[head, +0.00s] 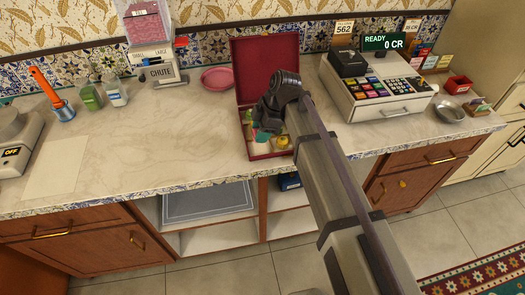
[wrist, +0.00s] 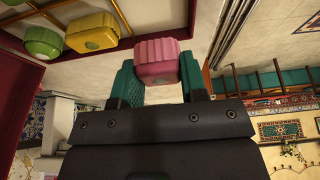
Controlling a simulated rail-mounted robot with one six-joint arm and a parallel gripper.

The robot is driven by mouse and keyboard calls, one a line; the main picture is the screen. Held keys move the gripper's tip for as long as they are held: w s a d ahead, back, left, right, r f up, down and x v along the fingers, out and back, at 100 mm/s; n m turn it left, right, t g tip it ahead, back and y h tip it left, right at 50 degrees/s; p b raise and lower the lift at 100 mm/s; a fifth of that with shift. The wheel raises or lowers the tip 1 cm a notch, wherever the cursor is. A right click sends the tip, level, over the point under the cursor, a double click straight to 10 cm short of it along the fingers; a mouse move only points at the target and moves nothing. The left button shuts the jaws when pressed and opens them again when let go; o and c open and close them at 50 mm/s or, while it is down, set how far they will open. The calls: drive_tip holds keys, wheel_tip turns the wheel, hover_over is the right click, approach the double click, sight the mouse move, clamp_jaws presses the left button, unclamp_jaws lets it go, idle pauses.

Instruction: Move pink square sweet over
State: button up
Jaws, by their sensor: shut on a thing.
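The pink square sweet (wrist: 156,62) is between the teal fingers of my gripper (wrist: 158,82) in the wrist view. My gripper is shut on it and holds it near the fingertips. In the head view my gripper (head: 263,135) is over the open red box (head: 270,157), and the pink sweet is hidden there. A yellow square sweet (wrist: 91,32) and a green round sweet (wrist: 42,42) sit in the box in the wrist view. A yellow sweet (head: 283,141) also shows at the box's right side in the head view.
The box's raised lid (head: 262,60) stands behind my gripper. A cash register (head: 375,95) is at right, a pink plate (head: 217,78) at back left. A chute dispenser (head: 155,65) stands farther left. The counter left of the box (head: 190,135) is clear.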

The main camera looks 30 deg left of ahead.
sight(261, 149)
wheel_tip(261, 149, down, 6)
drive_tip(key=b, duration=0.4)
drive_tip(key=shift+r, duration=0.25)
drive_tip(key=shift+r+p, duration=0.3)
drive_tip(key=shift+r, duration=0.05)
drive_tip(key=shift+f, duration=0.3)
drive_tip(key=o, duration=0.6)
drive_tip(key=shift+r, duration=0.1)
drive_tip(key=p+v, duration=1.1)
drive_tip(key=v, duration=0.1)
drive_tip(key=shift+r, duration=0.15)
drive_tip(key=shift+d, duration=0.1)
